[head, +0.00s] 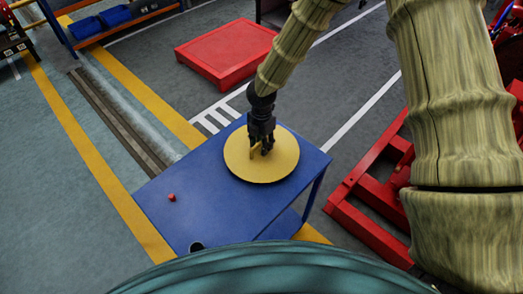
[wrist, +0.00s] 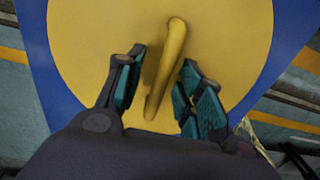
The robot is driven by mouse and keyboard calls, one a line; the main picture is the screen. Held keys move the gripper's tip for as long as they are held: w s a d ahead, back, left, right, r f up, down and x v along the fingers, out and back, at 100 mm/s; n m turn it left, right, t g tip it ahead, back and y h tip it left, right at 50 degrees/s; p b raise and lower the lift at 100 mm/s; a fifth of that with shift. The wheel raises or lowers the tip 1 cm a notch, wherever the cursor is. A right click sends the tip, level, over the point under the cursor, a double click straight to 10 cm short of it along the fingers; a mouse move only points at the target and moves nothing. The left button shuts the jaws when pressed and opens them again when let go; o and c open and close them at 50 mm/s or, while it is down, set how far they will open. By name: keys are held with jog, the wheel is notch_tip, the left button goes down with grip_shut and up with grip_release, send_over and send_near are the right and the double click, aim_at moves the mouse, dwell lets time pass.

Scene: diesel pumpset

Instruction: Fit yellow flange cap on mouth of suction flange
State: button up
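The yellow flange cap (head: 258,172) is a flat round disc lying on the blue table. In the wrist view the cap (wrist: 85,40) fills most of the picture, with a raised yellow bar handle (wrist: 168,65) across its middle. My gripper (head: 262,150) is over the cap in the head view. In the wrist view my gripper (wrist: 165,95) is open, with one finger on each side of the handle and gaps visible between the fingers and the handle. The suction flange cannot be made out in either view.
The blue table (head: 165,225) also holds a small red object (head: 172,197) and a dark round item (head: 197,246) near its front edge. A red frame (head: 365,215) stands close on the right. A red platform (head: 225,55) lies behind, with open floor to the left.

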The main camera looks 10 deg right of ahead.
grip_shut()
dwell(0.4)
